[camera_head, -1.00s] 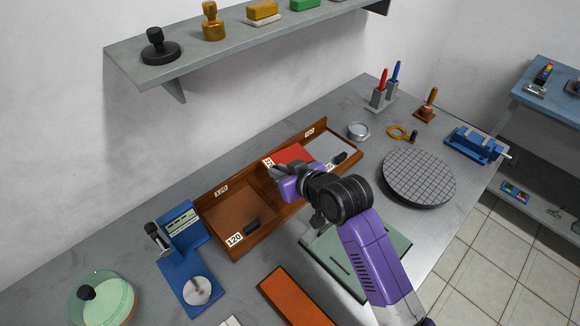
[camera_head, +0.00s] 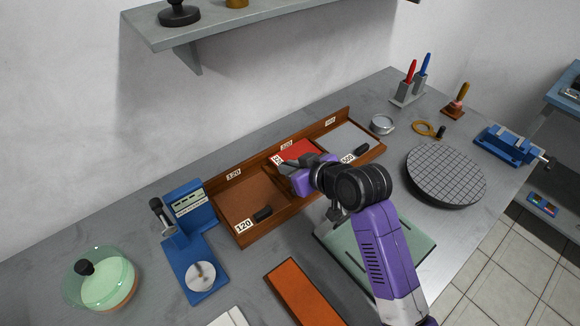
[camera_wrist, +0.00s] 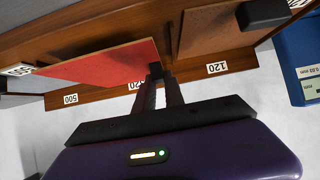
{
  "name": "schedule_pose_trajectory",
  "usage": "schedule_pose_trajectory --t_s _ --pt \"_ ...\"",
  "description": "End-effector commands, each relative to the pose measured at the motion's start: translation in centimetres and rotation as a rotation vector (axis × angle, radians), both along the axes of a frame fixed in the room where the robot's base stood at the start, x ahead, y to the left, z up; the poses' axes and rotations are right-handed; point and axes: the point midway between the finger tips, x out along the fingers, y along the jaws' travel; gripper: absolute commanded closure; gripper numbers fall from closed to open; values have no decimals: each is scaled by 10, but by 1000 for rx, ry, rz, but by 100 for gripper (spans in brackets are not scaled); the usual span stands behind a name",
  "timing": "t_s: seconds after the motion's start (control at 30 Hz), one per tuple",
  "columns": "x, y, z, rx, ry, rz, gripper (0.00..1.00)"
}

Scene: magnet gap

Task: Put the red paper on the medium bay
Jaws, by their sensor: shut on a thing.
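The red paper (camera_head: 298,151) is a flat red sheet over the middle bay of the wooden tray (camera_head: 245,240), the bay with the 220 label (camera_head: 286,146). In the wrist view the red paper (camera_wrist: 95,66) spans most of that bay, its near edge at my fingertips. My gripper (camera_wrist: 156,72) is shut on the edge of the red paper. In the head view my gripper (camera_head: 284,166) is partly hidden behind my wrist. I cannot tell whether the sheet touches the bay floor.
The left bay holds a brown sheet (camera_head: 245,195) and a black block (camera_head: 263,214); the right bay holds a grey sheet (camera_head: 345,137) and another black block (camera_head: 361,150). A blue device (camera_head: 190,245) stands left of the tray. A shelf (camera_head: 230,22) hangs above.

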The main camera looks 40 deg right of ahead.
Motion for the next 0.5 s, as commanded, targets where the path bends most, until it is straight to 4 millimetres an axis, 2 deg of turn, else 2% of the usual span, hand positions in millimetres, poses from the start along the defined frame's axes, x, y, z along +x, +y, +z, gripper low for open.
schedule_pose_trajectory --t_s 0.03,0.13,0.5 --pt "0 0 -8 0 -1 0 100" --pt "0 0 -12 0 -1 0 100" --pt "0 0 -12 0 -1 0 100"
